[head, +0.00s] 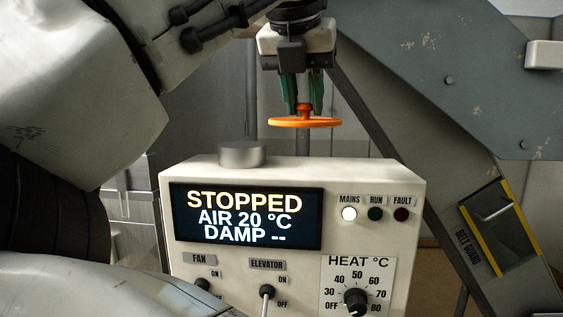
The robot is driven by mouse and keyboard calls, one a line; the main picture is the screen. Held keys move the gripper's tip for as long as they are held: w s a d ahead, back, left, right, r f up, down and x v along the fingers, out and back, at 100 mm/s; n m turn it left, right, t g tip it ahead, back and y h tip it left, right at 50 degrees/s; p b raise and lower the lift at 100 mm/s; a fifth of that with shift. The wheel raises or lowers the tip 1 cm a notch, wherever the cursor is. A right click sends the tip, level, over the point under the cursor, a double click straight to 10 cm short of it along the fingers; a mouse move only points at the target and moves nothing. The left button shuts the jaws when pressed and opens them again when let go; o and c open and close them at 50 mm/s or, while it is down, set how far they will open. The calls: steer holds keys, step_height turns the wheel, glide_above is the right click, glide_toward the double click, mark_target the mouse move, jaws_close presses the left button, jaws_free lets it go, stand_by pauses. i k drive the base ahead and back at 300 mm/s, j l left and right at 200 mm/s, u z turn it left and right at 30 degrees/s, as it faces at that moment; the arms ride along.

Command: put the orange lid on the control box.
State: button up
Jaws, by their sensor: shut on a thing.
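The orange lid (306,122) is a thin flat disc with a small knob on top. My gripper (304,100) points down and its green fingers are shut on the lid's knob. The lid hangs level in the air, above the top of the control box (380,180) in the picture, with a gap below it. The control box is cream coloured with a dark display reading STOPPED, AIR 20 °C, DAMP --. A short grey metal cylinder (242,155) stands on the box's top, left of the lid. How far behind or over the box the lid is, I cannot tell.
The box front has a fan switch (204,286), an elevator switch (267,292) and a heat dial (355,302). The MAINS lamp (349,213) is lit. A grey sloping chute with a belt guard (500,228) stands at the right. The box's top right is clear.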

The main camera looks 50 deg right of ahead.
mark_target(359, 167)
steer(key=j+z, duration=0.5)
steer(key=z, duration=0.15)
steer(key=i+j, duration=0.25)
steer(key=i+z, duration=0.05)
